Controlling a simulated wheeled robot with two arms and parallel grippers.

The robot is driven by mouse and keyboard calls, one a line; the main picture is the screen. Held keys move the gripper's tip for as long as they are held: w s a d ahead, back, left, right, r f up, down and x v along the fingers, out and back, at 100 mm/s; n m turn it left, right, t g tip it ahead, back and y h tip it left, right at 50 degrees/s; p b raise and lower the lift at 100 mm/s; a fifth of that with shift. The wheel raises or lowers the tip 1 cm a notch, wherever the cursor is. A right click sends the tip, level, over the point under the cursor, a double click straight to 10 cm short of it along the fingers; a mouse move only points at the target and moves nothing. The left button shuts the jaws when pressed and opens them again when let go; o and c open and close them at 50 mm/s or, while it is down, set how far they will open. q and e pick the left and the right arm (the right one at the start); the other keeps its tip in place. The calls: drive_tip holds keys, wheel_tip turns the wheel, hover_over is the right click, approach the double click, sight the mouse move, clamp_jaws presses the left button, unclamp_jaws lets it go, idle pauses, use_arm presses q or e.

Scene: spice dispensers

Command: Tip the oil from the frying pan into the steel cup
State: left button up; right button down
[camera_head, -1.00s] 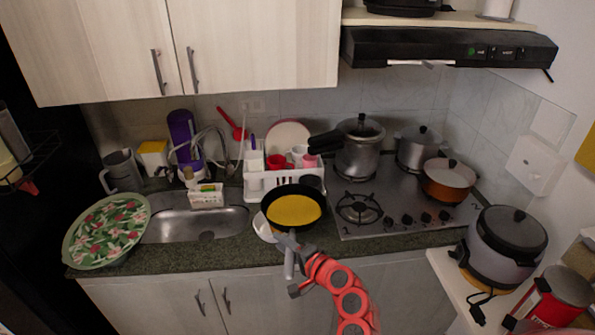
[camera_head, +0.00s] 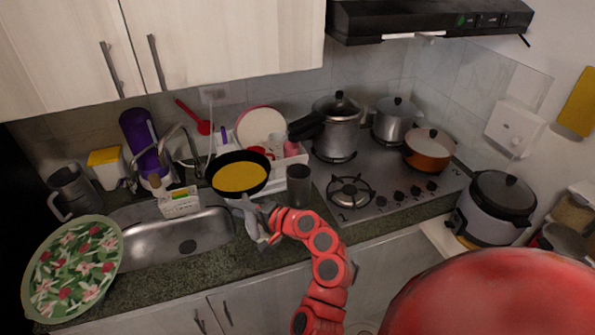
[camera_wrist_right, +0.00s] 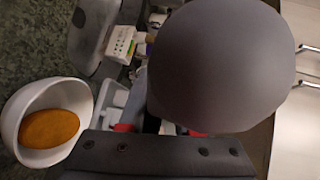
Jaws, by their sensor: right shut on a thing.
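The black frying pan (camera_head: 213,184) holds yellow oil (camera_head: 240,178) and looks nearly level in the head view. It is in front of the dish rack, near the sink's right end. My right gripper (camera_head: 262,222) is shut on the pan's handle at the near side. In the right wrist view a large dark grey disc (camera_wrist_right: 220,65), apparently the pan's underside, fills the upper middle. The steel cup (camera_head: 299,187) stands upright on the counter, right of the pan and apart from it. My left gripper is not in view.
The white dish rack (camera_head: 290,158) is behind the pan. The sink (camera_head: 160,240) is left, the stove (camera_head: 375,200) right. A floral tray (camera_head: 75,265) lies far left.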

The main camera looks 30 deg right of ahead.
drive_tip(key=shift+s+d+r+m+t+y+b, duration=0.15)
drive_tip(key=shift+d+r+m+t+b, duration=0.15)
drive_tip(key=shift+d+t+b, duration=0.25)
drive_tip(key=shift+s+d+r+m+t+y+b, duration=0.1)
drive_tip(key=shift+d+r+m+t+y+b, duration=0.05)
drive_tip(key=shift+d+m+t+b, duration=0.35)
drive_tip(key=shift+d+r+y, duration=0.15)
drive_tip(key=shift+y, duration=0.15)
drive_tip(key=shift+s+d+b, duration=0.1)
drive_tip(key=shift+d+b, duration=0.25)
drive_tip(key=shift+b, duration=0.05)
drive_tip(key=shift+m, duration=0.3)
drive_tip(key=shift+d+t, duration=0.15)
drive_tip(key=shift+t, duration=0.1)
